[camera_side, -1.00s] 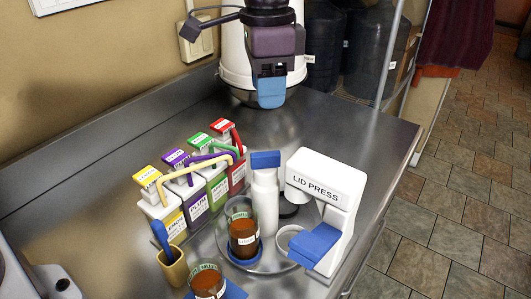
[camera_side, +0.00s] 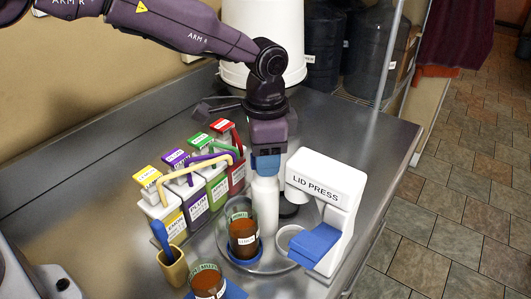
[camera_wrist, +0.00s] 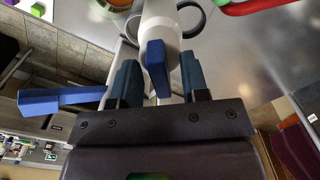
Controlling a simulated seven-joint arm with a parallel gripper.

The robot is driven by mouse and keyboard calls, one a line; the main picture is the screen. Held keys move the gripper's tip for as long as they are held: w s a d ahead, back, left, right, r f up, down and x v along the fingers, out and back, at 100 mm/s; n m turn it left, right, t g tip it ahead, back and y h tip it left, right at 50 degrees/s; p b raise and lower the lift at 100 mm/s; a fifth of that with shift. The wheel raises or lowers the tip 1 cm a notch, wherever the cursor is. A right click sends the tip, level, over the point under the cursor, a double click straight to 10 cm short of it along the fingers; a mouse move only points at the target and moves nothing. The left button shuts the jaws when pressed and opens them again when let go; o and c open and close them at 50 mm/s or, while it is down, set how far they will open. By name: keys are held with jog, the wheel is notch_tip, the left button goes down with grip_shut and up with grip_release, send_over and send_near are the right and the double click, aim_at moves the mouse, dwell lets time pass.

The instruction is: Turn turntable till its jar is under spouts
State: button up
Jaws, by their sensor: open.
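The round metallic turntable (camera_side: 276,264) is on the steel counter. A clear jar (camera_side: 243,238) with brown contents stands on a blue pad near its front left. A white post (camera_side: 265,212) rises from the turntable; its blue handle (camera_wrist: 157,66) is clear in the wrist view. My gripper (camera_side: 267,163) is over the post's top. In the wrist view its open fingers (camera_wrist: 161,80) are on either side of the blue handle, with gaps visible. The yellow (camera_side: 195,178), purple, green and red spouts reach out from the dispensers, left of the post.
The white lid press (camera_side: 325,195) with a blue lever (camera_side: 314,243) stands close to the right of the post. A second jar (camera_side: 208,283) and a tan cup (camera_side: 173,266) stand at front left. A white bucket (camera_side: 236,40) stands behind. The counter's right rear is clear.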

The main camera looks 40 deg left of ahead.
grip_shut()
jog(key=shift+m, duration=4.5)
jog(key=shift+r+m, duration=0.1)
jog(key=shift+m, duration=4.4)
